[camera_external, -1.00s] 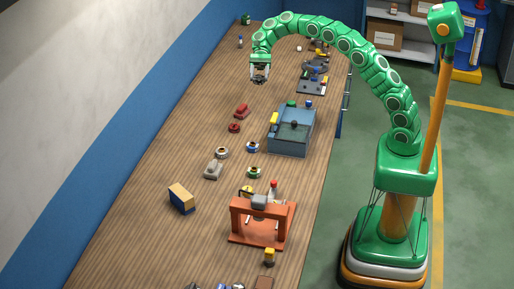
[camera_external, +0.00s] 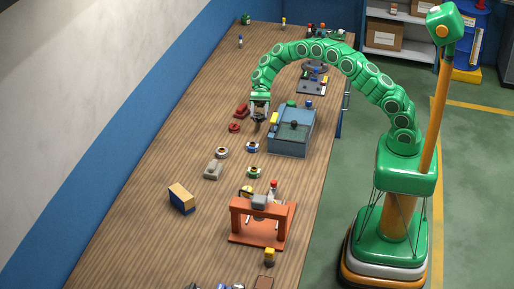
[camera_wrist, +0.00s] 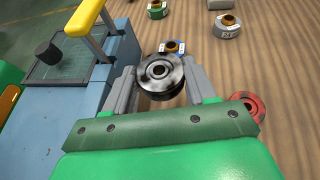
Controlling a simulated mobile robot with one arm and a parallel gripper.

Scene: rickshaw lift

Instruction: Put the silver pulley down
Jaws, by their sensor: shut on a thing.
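My gripper (camera_external: 259,121) points down over the table, left of the blue-grey machine. In the wrist view my gripper (camera_wrist: 162,88) is shut on the silver pulley (camera_wrist: 160,73), a round grey metal wheel with a dark rim and a centre hole, between its two grey fingers. The pulley appears held above the wooden table (camera_wrist: 285,65); its exact height is hard to tell. In the external view the pulley is small and dark between the fingers.
A blue pulley (camera_external: 252,147) lies below my gripper, partly hidden in the wrist view. The blue-grey machine (camera_external: 291,130) stands close at the right. Bare wood lies left.

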